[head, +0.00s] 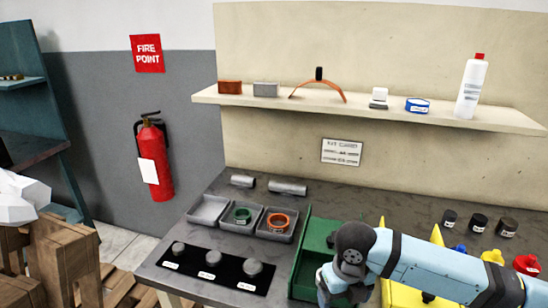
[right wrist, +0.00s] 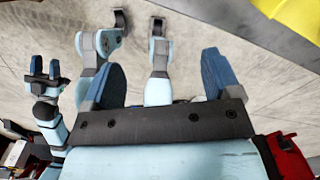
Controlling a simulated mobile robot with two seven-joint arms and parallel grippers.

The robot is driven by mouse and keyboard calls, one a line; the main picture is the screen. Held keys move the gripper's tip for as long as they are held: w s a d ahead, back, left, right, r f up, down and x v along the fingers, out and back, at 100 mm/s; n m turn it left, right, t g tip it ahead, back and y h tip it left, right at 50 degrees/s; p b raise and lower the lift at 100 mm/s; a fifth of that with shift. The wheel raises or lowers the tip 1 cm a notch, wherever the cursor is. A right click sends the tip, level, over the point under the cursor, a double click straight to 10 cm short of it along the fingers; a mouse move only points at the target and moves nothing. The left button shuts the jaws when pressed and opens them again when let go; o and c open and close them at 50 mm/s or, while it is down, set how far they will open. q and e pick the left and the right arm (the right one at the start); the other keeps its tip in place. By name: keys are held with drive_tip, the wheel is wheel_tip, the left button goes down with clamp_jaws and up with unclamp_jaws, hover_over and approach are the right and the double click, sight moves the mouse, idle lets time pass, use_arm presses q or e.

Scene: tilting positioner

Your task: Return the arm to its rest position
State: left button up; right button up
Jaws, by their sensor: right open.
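My right arm (head: 440,270) reaches in from the right in the head view, bent at a dark grey joint over the green fixture and its yellow plates. Its gripper cannot be made out there. In the right wrist view my right gripper (right wrist: 160,68) has its two blue fingers wide apart, with nothing between them but the floor and parts of my own body behind. My left arm is not in the head view.
A green fixture (head: 312,240) with yellow plates (head: 437,236) stands beneath my right arm. Grey trays (head: 208,210) hold green and orange rings, behind a black mat (head: 200,280) with grey knobs. Capped bottles (head: 479,222) stand at right. A shelf (head: 370,110) overhangs the bench.

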drive_tip(key=s+a+f+m+t+y+p, duration=0.25)
drive_tip(key=a+f+m+y, duration=0.2)
drive_tip(key=m, duration=0.45)
drive_tip(key=s+a+f+m+t+y+p, duration=0.1)
drive_tip(key=s+a+f+m+t+y, duration=0.2)
drive_tip(key=a+m, duration=0.35)
use_arm(q)
drive_tip(key=r+p, duration=0.1)
drive_tip(key=r, duration=0.1)
drive_tip(key=r+p, duration=0.1)
drive_tip(key=r, duration=0.2)
drive_tip(key=shift+a+r, duration=0.2)
drive_tip(key=shift+r, duration=0.1)
use_arm(e)
drive_tip(key=s+d+f+m+t+h, duration=0.2)
drive_tip(key=s+d+f+m, duration=0.1)
drive_tip(key=s+d+m, duration=0.3)
drive_tip(key=s+d+f+m+t+h, duration=0.2)
drive_tip(key=s+d+f+m+t, duration=0.1)
drive_tip(key=s+d+m, duration=0.4)
drive_tip(key=d+f+m, duration=0.1)
drive_tip(key=d+m, duration=0.2)
drive_tip(key=m, duration=0.4)
drive_tip(key=shift+f, duration=0.3)
use_arm(q)
drive_tip(key=shift+s, duration=0.1)
use_arm(e)
drive_tip(key=shift+w+t, duration=0.1)
drive_tip(key=shift+t, duration=0.15)
